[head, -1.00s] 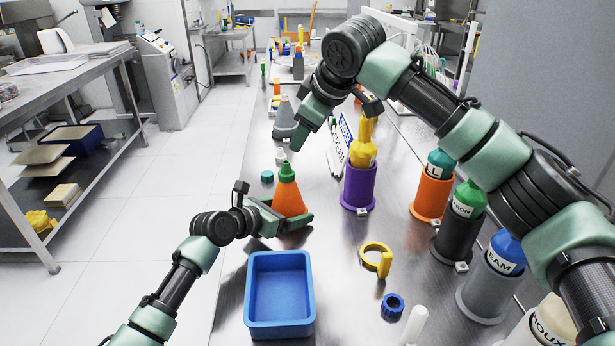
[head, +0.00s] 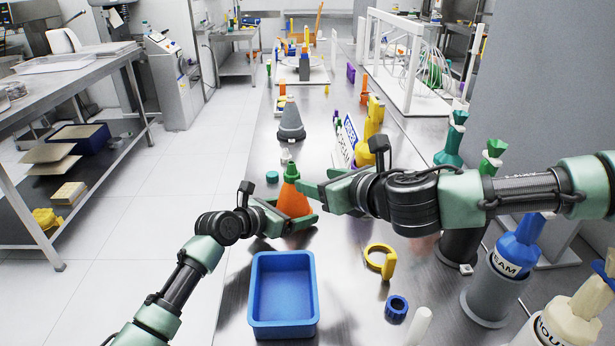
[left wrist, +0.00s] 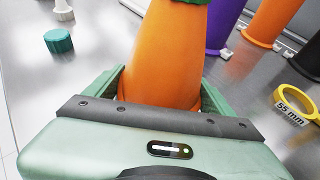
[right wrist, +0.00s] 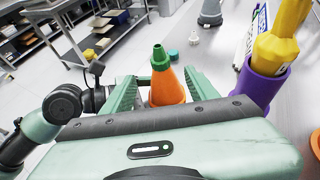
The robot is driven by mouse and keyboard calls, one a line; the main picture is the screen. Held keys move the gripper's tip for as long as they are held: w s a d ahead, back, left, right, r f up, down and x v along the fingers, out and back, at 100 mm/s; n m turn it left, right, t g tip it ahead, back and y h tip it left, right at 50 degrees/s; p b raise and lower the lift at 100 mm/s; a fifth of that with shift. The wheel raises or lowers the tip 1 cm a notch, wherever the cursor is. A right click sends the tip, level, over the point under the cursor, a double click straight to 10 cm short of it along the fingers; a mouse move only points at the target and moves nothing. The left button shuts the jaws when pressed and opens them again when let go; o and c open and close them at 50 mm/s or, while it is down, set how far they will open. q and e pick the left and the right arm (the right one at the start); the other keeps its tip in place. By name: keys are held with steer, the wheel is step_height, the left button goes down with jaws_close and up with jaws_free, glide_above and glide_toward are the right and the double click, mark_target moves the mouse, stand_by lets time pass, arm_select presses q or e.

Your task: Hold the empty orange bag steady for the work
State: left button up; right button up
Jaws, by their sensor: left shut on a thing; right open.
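The orange bag (head: 291,202) stands upright as a cone on the steel bench, with a green tip (head: 291,172) on top. It also shows in the left wrist view (left wrist: 165,55) and the right wrist view (right wrist: 166,88). My left gripper (head: 296,220) is shut on its lower part, one finger on each side in the left wrist view. My right gripper (head: 312,188) is open at the right of the bag's upper part. In the right wrist view the bag stands between its two fingers, with a gap visible. Whether the bag is empty inside cannot be seen.
A blue tray (head: 282,333) lies in front of the bag. A yellow ring (head: 378,262), a blue ring (head: 396,308) and a white cylinder (head: 418,327) lie to the right. A teal cap (head: 272,177) and grey cone (head: 291,125) stand behind. Holders with bags line the right.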

mark_target(294, 174)
steer(key=x, duration=1)
steer(key=shift+w+a, duration=0.25)
steer(key=shift+w, duration=0.1)
